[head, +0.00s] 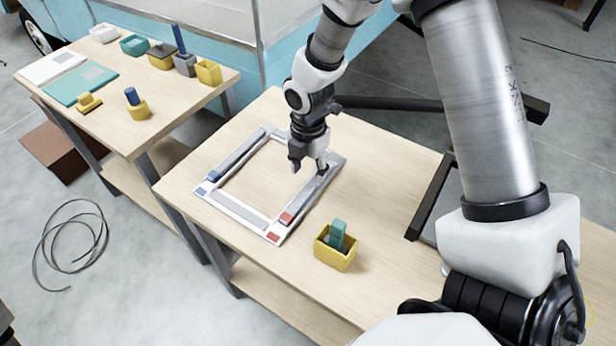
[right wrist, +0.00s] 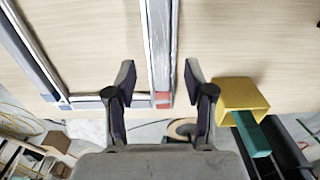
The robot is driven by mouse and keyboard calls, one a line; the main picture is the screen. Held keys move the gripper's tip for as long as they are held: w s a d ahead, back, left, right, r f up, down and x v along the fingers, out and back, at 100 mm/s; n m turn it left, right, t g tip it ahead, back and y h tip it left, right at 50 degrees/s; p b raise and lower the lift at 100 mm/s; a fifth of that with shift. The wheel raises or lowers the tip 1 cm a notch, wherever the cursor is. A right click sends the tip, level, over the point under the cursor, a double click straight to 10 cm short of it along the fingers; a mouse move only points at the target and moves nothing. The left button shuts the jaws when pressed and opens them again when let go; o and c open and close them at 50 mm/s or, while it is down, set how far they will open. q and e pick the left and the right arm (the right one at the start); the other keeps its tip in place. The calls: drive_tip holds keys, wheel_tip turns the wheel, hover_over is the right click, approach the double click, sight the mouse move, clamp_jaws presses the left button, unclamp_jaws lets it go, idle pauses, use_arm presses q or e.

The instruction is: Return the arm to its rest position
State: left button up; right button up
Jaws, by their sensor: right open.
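My right arm reaches in from the upper right of the head view. Its gripper (head: 309,169) points down over the right side of a rectangular frame (head: 241,210) on the wooden table. In the right wrist view the two fingers (right wrist: 158,76) are apart, with a bar of the frame (right wrist: 161,40) showing between them. I cannot tell whether the fingers touch the bar. The frame has blue marks at its left corner and red marks at its front corner. My left gripper is not in view.
A yellow bin (head: 335,254) holding a teal item (head: 338,234) stands right of the frame; it also shows in the right wrist view (right wrist: 240,98). A second table (head: 120,110) at the left carries several bins and blocks. A cable loop lies on the floor.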

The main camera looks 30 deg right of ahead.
wheel_tip(320, 180, up, 6)
drive_tip(key=shift+r, duration=0.15)
